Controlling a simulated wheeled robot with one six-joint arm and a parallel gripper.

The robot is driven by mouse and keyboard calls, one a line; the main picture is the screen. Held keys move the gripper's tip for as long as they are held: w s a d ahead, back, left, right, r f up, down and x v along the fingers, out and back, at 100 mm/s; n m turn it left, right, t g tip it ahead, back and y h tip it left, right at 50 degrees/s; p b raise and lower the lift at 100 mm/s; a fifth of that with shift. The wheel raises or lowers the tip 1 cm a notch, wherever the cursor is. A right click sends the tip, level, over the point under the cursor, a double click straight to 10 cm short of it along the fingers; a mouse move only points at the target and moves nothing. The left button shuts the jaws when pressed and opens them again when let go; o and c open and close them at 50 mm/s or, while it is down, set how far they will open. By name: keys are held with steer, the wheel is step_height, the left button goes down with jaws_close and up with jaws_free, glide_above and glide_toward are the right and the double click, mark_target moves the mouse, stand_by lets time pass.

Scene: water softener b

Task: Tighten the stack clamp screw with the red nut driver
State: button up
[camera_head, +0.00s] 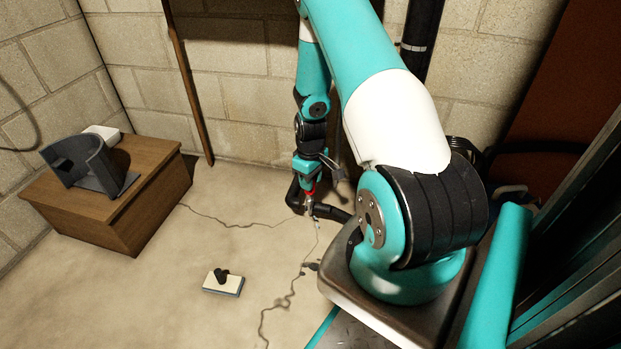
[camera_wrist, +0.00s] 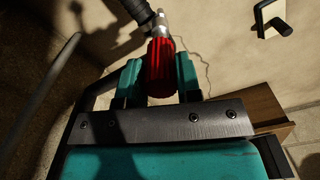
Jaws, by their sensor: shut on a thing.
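My gripper (camera_wrist: 160,85) is shut on the red nut driver (camera_wrist: 160,62), with one teal finger on each side of its ribbed handle. The driver's metal shaft (camera_wrist: 159,22) points away from the fingers, toward a black corrugated hose or pipe (camera_wrist: 137,10). In the head view the red handle (camera_head: 310,187) shows at the end of my arm, low above the floor. The driver's tip is close to the black pipe (camera_head: 330,212) there. The stack clamp screw is too small to make out, and I cannot tell whether the tip touches it.
A wooden box (camera_head: 140,200) at left carries a dark grey curved holder (camera_head: 88,163) and a white object (camera_head: 102,133). A small block with a black handle (camera_head: 223,281) lies on the cracked floor.

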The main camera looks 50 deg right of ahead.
steer(key=shift+f+b, duration=0.3)
steer(key=shift+f, duration=0.7)
steer(key=shift+f, duration=0.1)
